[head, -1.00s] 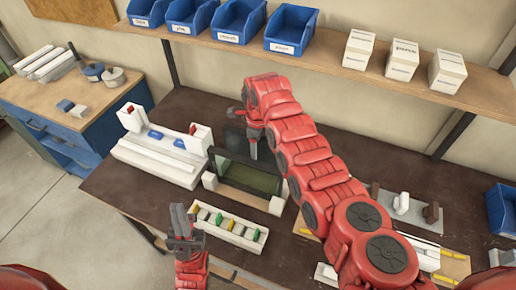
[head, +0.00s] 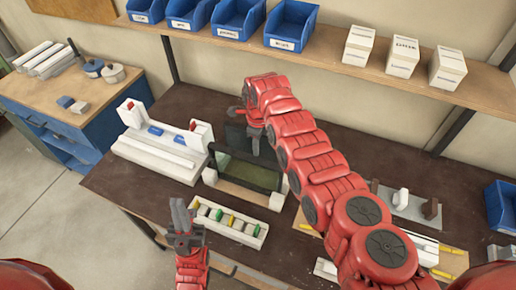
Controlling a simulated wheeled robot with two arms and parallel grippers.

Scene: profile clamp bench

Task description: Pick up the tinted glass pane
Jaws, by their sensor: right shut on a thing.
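The tinted glass pane (head: 243,176) is greenish and see-through with dark edges. It stands upright between white end blocks in the middle of the bench. My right gripper (head: 254,143) reaches in from the right, at the pane's upper edge, and is shut on it. The exact contact is partly hidden by the arm. A darker see-through patch shows behind the pane near the gripper; I cannot tell if it is a second pane. My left gripper (head: 183,213) is open and empty, in front of the pane and left of the small-parts tray.
A white clamp fixture (head: 160,155) with red and blue parts stands left of the pane. A white tray (head: 228,221) of coloured pieces lies in front. A grey plate (head: 405,207) is at the right. Blue bins (head: 290,25) and white boxes (head: 402,57) stand on the shelf above.

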